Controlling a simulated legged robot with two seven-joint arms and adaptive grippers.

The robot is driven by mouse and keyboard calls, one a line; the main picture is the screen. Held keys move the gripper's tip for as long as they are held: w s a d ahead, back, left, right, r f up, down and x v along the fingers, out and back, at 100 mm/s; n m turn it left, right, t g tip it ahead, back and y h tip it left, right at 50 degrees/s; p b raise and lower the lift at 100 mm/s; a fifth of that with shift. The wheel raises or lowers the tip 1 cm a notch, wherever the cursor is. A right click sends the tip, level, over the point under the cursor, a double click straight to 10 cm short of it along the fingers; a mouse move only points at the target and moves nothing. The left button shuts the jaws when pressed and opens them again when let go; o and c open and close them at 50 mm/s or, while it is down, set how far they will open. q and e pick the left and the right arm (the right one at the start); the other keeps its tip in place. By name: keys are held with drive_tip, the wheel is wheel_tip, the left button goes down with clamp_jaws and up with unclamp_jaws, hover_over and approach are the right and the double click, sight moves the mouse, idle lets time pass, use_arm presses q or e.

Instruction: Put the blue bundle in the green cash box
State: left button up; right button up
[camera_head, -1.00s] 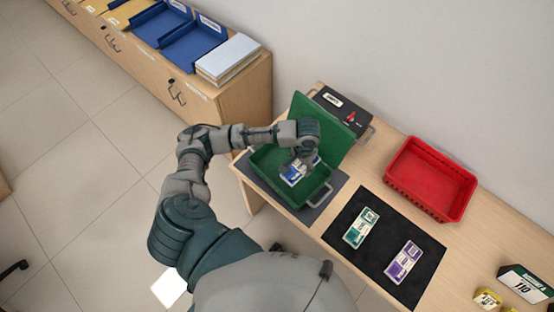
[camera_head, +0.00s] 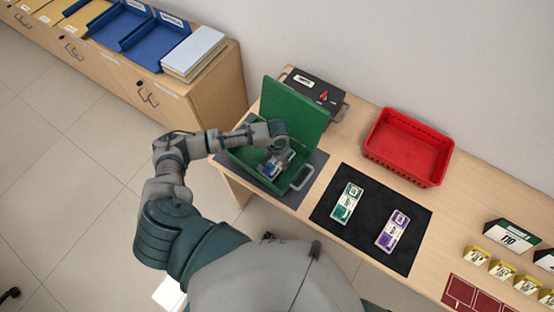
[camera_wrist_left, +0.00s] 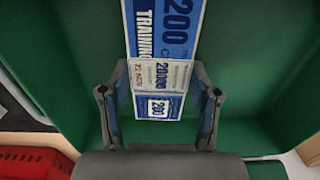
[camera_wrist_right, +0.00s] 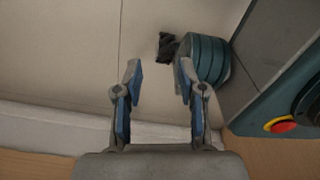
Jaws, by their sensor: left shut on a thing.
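The blue bundle (camera_head: 277,165) is inside the open green cash box (camera_head: 295,181), whose lid (camera_head: 297,108) stands raised behind it. My left gripper (camera_head: 280,155) reaches down into the box and is shut on the bundle. In the left wrist view, the blue-and-white bundle (camera_wrist_left: 165,38) lies between the fingers of my left gripper (camera_wrist_left: 158,82), with green box walls (camera_wrist_left: 265,60) around it. I cannot tell whether the bundle touches the box floor. My right gripper (camera_wrist_right: 157,72) is open and empty, seen only in the right wrist view.
A black mat (camera_head: 367,236) carries a green bundle (camera_head: 346,203) and a purple bundle (camera_head: 392,230). A red tray (camera_head: 408,147) stands behind it. A dark box (camera_head: 315,87) stands behind the raised lid. Small yellow-and-white signs (camera_head: 503,270) stand at the right.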

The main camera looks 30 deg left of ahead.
sight(277, 161)
use_arm(q)
drive_tip(key=o, duration=1.3)
drive_tip(key=shift+a, duration=0.1)
drive_tip(key=shift+a+f, duration=0.1)
drive_tip(key=shift+a, duration=0.15)
drive_tip(key=shift+a+f, duration=0.1)
drive_tip(key=shift+a, duration=0.45)
drive_tip(key=r, duration=0.2)
drive_tip(key=shift+d+r, duration=0.35)
drive_tip(key=shift+d, duration=0.05)
drive_tip(key=r, duration=0.4)
drive_tip(key=shift+w+d+p, duration=0.1)
drive_tip(key=shift+d+p, duration=0.2)
drive_tip(key=shift+p, duration=0.1)
drive_tip(key=shift+a+r+p, duration=0.1)
drive_tip(key=shift+r+p, duration=0.2)
drive_tip(key=shift+r, duration=2.6)
use_arm(e)
drive_tip(key=shift+s+d+r, duration=0.1)
drive_tip(key=shift+s+d, duration=0.05)
drive_tip(key=shift+s, duration=0.65)
drive_tip(key=shift+s+d, duration=0.1)
drive_tip(key=shift+s, duration=0.65)
